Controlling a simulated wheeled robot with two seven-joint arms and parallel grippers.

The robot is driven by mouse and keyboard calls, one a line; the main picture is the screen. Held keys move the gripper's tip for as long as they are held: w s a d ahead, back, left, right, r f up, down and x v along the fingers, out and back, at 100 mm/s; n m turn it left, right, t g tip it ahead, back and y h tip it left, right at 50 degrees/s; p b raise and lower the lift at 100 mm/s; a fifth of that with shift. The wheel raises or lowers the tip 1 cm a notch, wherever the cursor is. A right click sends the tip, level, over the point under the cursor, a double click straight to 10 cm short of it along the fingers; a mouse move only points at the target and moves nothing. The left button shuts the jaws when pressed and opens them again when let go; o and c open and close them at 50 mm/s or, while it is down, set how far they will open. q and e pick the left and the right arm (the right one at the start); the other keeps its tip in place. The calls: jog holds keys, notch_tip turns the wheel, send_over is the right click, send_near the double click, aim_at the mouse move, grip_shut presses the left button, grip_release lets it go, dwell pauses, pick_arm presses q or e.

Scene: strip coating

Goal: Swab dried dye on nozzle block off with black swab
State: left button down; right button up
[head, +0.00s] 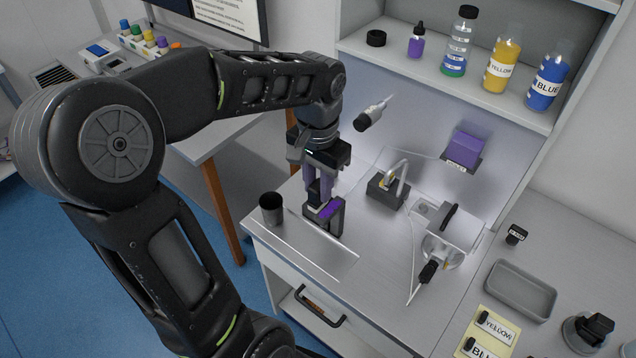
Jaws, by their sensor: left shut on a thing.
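My left gripper (318,190) points down over the left part of the bench and is shut on a small black piece, probably the black swab (313,194). The fingers hide most of it. Directly below and touching or very near it stands a black block with a purple patch (330,209) on its upper side, which looks like the nozzle block (336,226) with dye on it. I cannot tell whether the held piece touches the patch. My right gripper is not in view.
A dark cup (271,208) stands left of the block, by a flat metal plate (325,257). To the right are a black block with a bent metal tube (384,190) and a metal device with a black handle (449,232). Bottles such as the yellow one (502,66) stand on the shelf above.

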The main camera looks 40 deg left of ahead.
pick_arm(q)
notch_tip(320, 180, down, 4)
jog(key=b, duration=0.3)
jog(key=shift+f, duration=0.2)
jog(key=shift+w+f, duration=0.1)
jog(key=shift+w, duration=0.15)
jog(key=w+p, duration=0.2)
jog(key=w, duration=0.6)
jog(key=shift+w, duration=0.25)
jog(key=shift+a+f, duration=0.1)
jog(key=shift+f+b, duration=0.4)
jog(key=shift+f, duration=0.25)
jog(key=shift+r, duration=0.1)
jog(key=shift+s, duration=0.15)
jog(key=shift+s, duration=0.5)
jog(key=shift+s+b, duration=0.5)
jog(key=shift+s, duration=1.2)
